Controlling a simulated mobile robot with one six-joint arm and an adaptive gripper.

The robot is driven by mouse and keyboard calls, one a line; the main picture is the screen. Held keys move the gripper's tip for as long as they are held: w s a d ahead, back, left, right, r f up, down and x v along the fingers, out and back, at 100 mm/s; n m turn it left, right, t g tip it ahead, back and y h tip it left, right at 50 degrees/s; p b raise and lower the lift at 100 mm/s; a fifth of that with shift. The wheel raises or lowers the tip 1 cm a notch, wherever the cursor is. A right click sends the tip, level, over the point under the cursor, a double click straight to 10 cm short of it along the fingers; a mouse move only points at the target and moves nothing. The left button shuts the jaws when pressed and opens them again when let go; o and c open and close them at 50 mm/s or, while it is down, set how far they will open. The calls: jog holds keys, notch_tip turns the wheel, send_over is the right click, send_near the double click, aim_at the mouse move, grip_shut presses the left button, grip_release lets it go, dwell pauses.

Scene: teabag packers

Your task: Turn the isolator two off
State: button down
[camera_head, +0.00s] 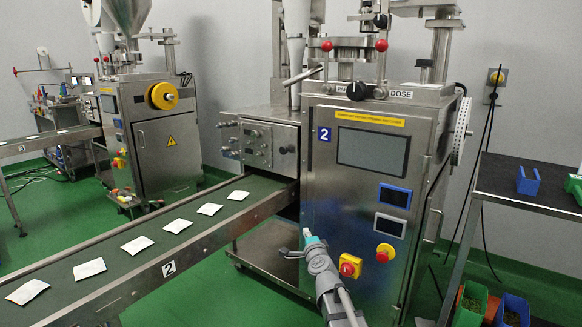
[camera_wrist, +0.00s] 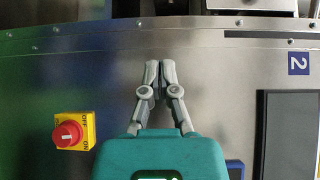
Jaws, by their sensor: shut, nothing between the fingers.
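Isolator two is a red rotary knob on a yellow plate (camera_head: 350,266) low on the front panel of the steel machine marked 2. It also shows in the wrist view (camera_wrist: 68,133), at the lower left, with OFF and ON lettering on its plate. The knob's exact setting is hard to tell. My gripper (camera_wrist: 158,72) has its grey fingers shut and empty in front of the bare steel panel. It is apart from the isolator. In the head view my gripper (camera_head: 306,236) is to the left of the isolator and a little higher.
A red push button on a yellow base (camera_head: 385,253) is to the isolator's right. A conveyor (camera_head: 150,262) carrying several white teabags runs at the left. The panel around the isolator is clear.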

jog(key=s+f+n+g+y+p, duration=0.2)
jog(key=s+f+n+g+p, duration=0.35)
jog(key=s+n+g, duration=0.6)
jog(key=s+d+f+n+g+h+p, duration=0.1)
jog(key=s+d+n+g+h+p, duration=0.1)
jog(key=s+d, duration=0.4)
jog(key=s+d+f+n+g+h+p, duration=0.1)
jog(key=s+d+n+g+h+p, duration=0.1)
jog(key=s+d, duration=0.4)
jog(key=s+g+h, duration=0.1)
jog(key=s+g, duration=0.1)
jog(key=s, duration=0.3)
jog(key=shift+s+f, duration=0.2)
jog(key=shift+s, duration=0.05)
jog(key=shift+s, duration=0.15)
